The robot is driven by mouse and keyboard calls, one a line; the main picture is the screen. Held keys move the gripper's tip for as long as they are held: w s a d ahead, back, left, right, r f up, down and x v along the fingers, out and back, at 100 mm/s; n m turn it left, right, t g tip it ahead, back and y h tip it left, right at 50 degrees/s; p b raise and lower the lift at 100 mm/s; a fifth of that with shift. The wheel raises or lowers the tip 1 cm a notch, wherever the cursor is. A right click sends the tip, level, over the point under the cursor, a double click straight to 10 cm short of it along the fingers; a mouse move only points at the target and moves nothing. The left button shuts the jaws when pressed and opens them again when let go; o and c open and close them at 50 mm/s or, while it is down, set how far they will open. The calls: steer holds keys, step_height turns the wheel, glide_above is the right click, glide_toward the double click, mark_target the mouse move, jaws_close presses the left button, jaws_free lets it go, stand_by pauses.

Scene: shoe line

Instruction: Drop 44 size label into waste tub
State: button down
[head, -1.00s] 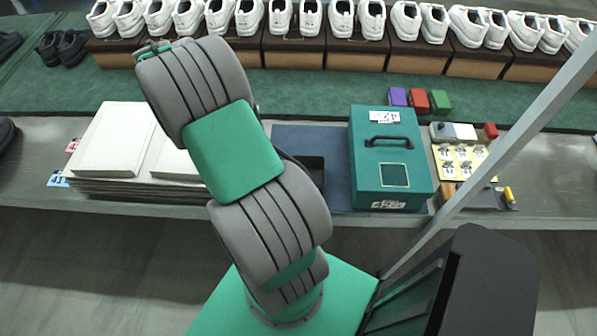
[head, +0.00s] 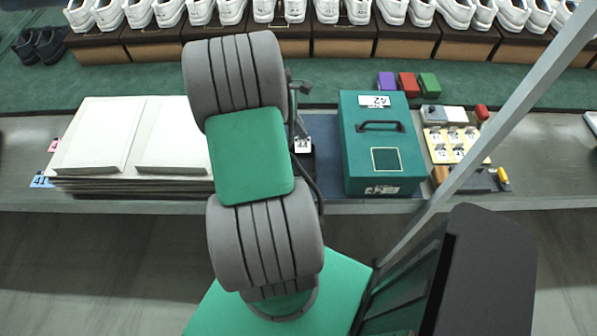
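A small white size label (head: 302,145) shows at the far edge of the black waste tub (head: 306,166) in the head view. Its print looks like 44 but is small. My gripper (head: 301,132) points down behind my arm, right above the label, and appears shut on it. The fingertips are tiny and partly hidden. The tub stands on the bench just left of the green box, and my arm hides its left part.
A green box (head: 383,145) with a handle stands right of the tub. A yellow tray (head: 453,145) of size labels lies farther right. Stacked white boards (head: 125,135) lie left. Purple, red and green blocks (head: 408,85) sit behind. A slanted grey post (head: 480,160) crosses the right side.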

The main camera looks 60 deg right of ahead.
steer(key=c, duration=2.1)
jaws_free()
steer(key=shift+f, duration=0.25)
steer(key=shift+c, duration=0.2)
steer(key=o, duration=0.6)
steer(key=shift+c, duration=0.2)
steer(key=v, duration=0.7)
steer(key=shift+r, duration=0.4)
steer(key=shift+w, duration=0.1)
